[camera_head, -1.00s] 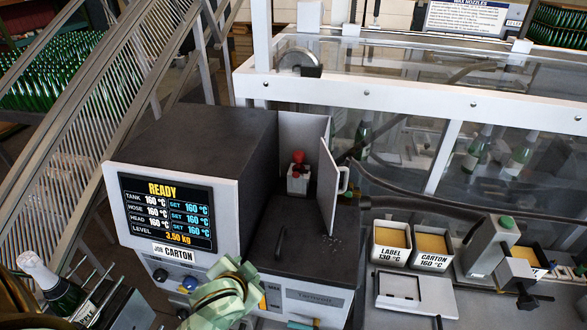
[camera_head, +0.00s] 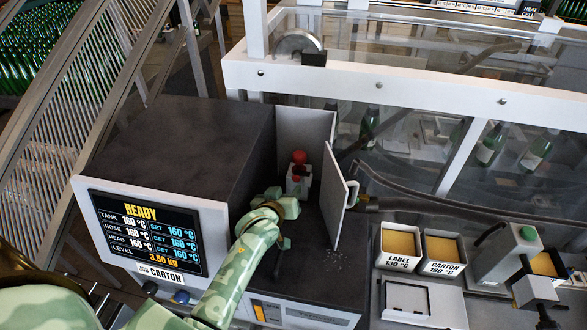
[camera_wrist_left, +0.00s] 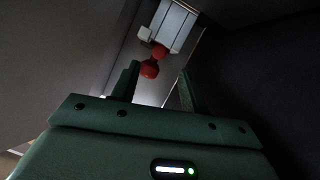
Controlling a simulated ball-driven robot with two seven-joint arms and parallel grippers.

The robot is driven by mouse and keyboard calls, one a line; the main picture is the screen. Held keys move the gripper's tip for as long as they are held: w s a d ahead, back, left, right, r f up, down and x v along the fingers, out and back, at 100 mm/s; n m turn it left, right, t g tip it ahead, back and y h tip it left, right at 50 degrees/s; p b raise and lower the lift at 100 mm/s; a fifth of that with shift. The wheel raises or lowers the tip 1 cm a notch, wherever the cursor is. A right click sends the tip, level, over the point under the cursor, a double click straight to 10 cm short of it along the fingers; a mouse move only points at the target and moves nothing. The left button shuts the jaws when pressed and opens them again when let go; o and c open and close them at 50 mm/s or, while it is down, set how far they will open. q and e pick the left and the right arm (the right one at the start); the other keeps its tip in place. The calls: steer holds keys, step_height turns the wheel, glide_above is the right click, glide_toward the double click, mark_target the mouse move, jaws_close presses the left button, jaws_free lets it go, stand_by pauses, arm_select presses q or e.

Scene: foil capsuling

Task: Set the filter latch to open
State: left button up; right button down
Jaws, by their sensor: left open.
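The likely filter latch is a red knobbed part (camera_head: 299,157) on a small pale block (camera_head: 301,188). It is inside the recess behind an open door panel (camera_head: 331,200) of the dark machine. In the left wrist view the red part (camera_wrist_left: 150,68) shows two rounded red lobes, just beyond and between the fingertips. My left gripper (camera_head: 283,203) reaches in from the lower left, just in front of and below the block. Its fingers (camera_wrist_left: 158,85) are open in the wrist view, with no visible grip on the red part. My right gripper is not in view.
The dark machine housing (camera_head: 185,145) stands left of the recess, with its READY screen (camera_head: 150,232) in front. The door's white handle (camera_head: 352,194) sticks out right. Yellow-filled LABEL (camera_head: 398,245) and CARTON (camera_head: 444,252) containers stand further right.

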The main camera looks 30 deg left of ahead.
mark_target(296, 179)
arm_select(q)
steer(key=x, duration=0.7)
steer(key=shift+w+a+b, duration=0.1)
steer(key=shift+w+b, duration=0.25)
steer(key=shift+b, duration=0.05)
steer(key=shift+r, duration=0.1)
